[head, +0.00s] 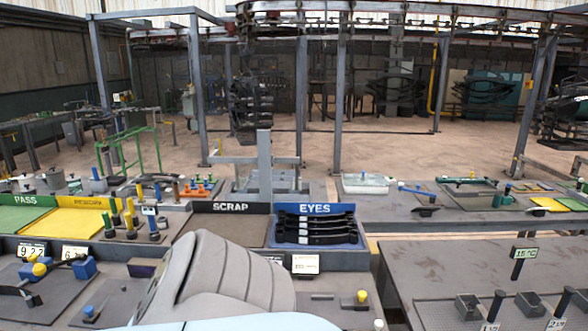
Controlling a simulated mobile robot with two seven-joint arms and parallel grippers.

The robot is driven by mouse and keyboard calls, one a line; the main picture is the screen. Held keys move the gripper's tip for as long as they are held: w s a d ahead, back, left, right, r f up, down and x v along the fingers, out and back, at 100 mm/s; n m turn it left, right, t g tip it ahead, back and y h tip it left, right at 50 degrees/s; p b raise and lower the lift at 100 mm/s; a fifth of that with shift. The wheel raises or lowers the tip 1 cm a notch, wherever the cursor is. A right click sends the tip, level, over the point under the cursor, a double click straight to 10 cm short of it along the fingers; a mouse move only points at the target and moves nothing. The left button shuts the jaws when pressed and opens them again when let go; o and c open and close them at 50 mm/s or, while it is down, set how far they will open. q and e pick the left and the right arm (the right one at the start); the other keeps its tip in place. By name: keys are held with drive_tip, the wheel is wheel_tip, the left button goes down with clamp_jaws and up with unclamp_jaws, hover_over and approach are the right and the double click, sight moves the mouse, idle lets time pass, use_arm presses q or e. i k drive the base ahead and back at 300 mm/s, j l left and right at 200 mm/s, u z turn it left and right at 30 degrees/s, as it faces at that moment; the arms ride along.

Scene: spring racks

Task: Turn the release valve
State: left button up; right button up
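I cannot tell for sure which fitting is the release valve. A yellow knob on a small stand (362,297) sits on the near bench, right of centre. A blue device with a yellow knob (40,268) sits on the near left bench, and a black lever lies just below it. A small blue-topped fitting (88,311) stands further right on that bench. Neither of my grippers can be made out. A large grey ribbed arm part, likely mine, covers the lower middle and hides the bench behind it.
A blue EYES tray (350,236) holds several black bars. Upright tools with yellow and blue handles stand behind. The right bench (420,262) has bare room and small dark bins.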

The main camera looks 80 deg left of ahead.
sight(32, 258)
drive_tip(key=u, duration=0.4)
drive_tip(key=k+u, duration=0.1)
drive_tip(key=u, duration=0.3)
drive_tip(key=j+u, duration=0.1)
drive_tip(key=u, duration=0.75)
drive_tip(key=k+j+u, duration=0.1)
drive_tip(key=j+u, duration=0.25)
drive_tip(key=k+j+u, duration=0.1)
drive_tip(key=j+u, duration=0.9)
drive_tip(key=i+j+u, duration=0.1)
drive_tip(key=j+u, duration=0.2)
drive_tip(key=j, duration=0.25)
drive_tip(key=i+j+u, duration=0.1)
drive_tip(key=j, duration=0.25)
drive_tip(key=i+j+u, duration=0.1)
drive_tip(key=j, duration=0.25)
drive_tip(key=i+j+u, duration=0.1)
drive_tip(key=j, duration=0.25)
drive_tip(key=i+j, duration=0.15)
drive_tip(key=j, duration=0.25)
drive_tip(key=i+j, duration=0.1)
drive_tip(key=j, duration=0.3)
drive_tip(key=i+j, duration=0.15)
drive_tip(key=j, duration=0.25)
drive_tip(key=i+j, duration=0.15)
drive_tip(key=j, duration=0.2)
